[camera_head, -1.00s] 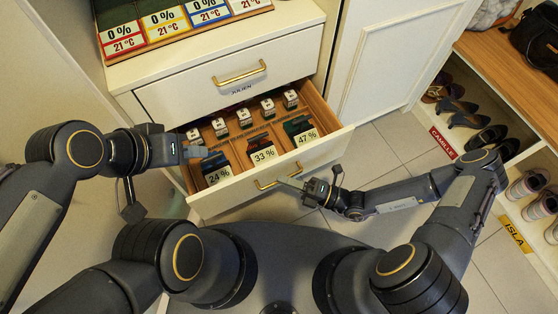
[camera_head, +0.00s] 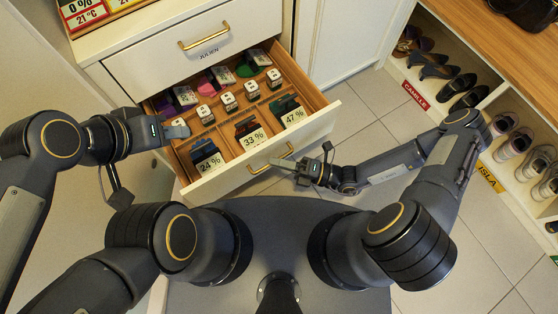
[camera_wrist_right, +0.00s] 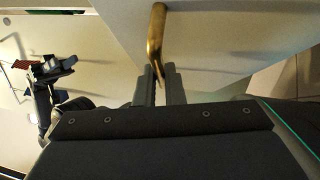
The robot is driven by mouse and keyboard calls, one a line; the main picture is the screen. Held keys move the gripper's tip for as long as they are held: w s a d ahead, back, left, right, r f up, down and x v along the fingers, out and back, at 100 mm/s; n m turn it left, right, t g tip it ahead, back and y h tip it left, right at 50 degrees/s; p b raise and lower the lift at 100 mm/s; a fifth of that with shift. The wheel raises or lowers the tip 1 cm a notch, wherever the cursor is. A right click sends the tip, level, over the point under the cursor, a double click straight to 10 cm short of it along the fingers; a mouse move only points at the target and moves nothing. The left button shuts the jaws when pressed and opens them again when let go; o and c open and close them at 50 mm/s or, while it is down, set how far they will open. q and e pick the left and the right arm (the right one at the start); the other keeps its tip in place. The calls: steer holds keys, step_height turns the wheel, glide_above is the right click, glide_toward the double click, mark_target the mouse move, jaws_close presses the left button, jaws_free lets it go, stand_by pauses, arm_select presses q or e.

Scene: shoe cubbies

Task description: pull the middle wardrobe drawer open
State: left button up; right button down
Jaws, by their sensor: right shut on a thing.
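The middle drawer (camera_head: 318,131) of the white wardrobe stands pulled out, with wooden dividers and several labelled items inside. Its brass handle (camera_head: 270,158) is on the front panel, and it also shows in the right wrist view (camera_wrist_right: 157,35). My right gripper (camera_head: 290,165) is at this handle, shut on it; in the right wrist view its fingers (camera_wrist_right: 160,82) lie on both sides of the brass bar's end. My left gripper (camera_head: 178,130) is at the drawer's left side, near its left wall; its finger opening is too small to tell.
A shoe cubby (camera_head: 460,75) with several pairs stands at the right. Tiled floor (camera_head: 385,115) between is clear.

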steer(key=c, duration=1.5)
jaws_free()
steer(key=shift+d, duration=0.1)
steer(key=p+v, duration=0.1)
steer(key=v, duration=0.6)
steer(key=shift+s+d, duration=0.1)
steer(key=shift+d, duration=0.2)
